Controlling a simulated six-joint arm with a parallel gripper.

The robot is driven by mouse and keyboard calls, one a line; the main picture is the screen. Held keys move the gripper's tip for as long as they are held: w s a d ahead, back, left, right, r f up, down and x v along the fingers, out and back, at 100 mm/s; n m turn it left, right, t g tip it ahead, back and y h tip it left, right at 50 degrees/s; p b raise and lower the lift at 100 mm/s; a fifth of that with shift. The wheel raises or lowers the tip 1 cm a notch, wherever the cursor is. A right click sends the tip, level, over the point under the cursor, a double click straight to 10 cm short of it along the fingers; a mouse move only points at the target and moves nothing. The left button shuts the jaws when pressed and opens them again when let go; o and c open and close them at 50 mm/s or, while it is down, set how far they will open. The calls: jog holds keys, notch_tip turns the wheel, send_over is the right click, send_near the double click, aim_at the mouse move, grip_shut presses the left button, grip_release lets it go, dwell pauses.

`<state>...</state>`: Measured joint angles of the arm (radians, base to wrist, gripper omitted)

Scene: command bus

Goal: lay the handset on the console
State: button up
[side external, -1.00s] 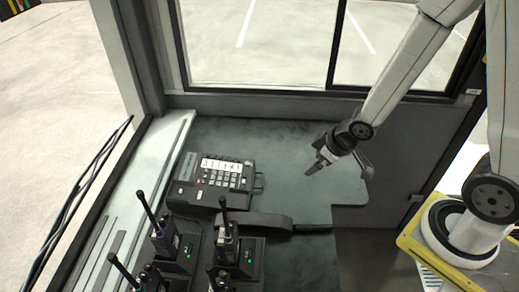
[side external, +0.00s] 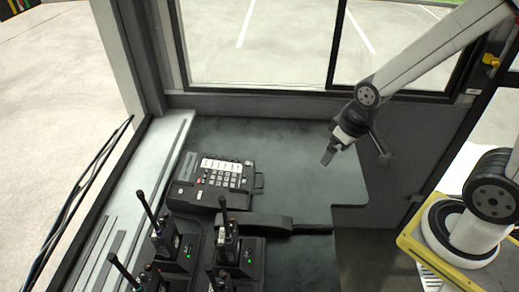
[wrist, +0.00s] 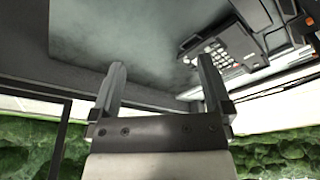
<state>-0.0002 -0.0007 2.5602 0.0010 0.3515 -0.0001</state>
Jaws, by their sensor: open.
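The console (side external: 212,182) is a dark telephone base with white and grey keys and a red one, lying on the grey desk. The handset (side external: 268,221) is a dark bar on the desk in front of the console, apart from its keypad; its left end is partly hidden behind a radio. My gripper (side external: 329,156) is open and empty above the right part of the desk, right of both. In the wrist view my gripper (wrist: 162,75) has its fingers apart with nothing between them. The console (wrist: 213,50) shows there at upper right.
Several black radios with antennas stand in chargers (side external: 240,256) at the front left of the desk. A window wall rises behind the desk. The desk surface (side external: 295,185) between the console and my gripper is clear.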

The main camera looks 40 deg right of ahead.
jog(key=s+a+f+m+g+y, duration=0.6)
jog(key=s+a+f+m+y, duration=0.1)
jog(key=s+a+f+m, duration=0.15)
jog(key=m+t+y, duration=0.4)
jog(key=m+t, duration=0.8)
jog(key=m, duration=0.6)
send_near(279, 225)
jog(key=x, duration=0.2)
jog(key=shift+a+f+n, duration=0.25)
jog(key=shift+w+d+f+m+t+h, duration=0.1)
jog(key=shift+d+f+m+t+h, duration=0.35)
jog(key=shift+h, duration=0.25)
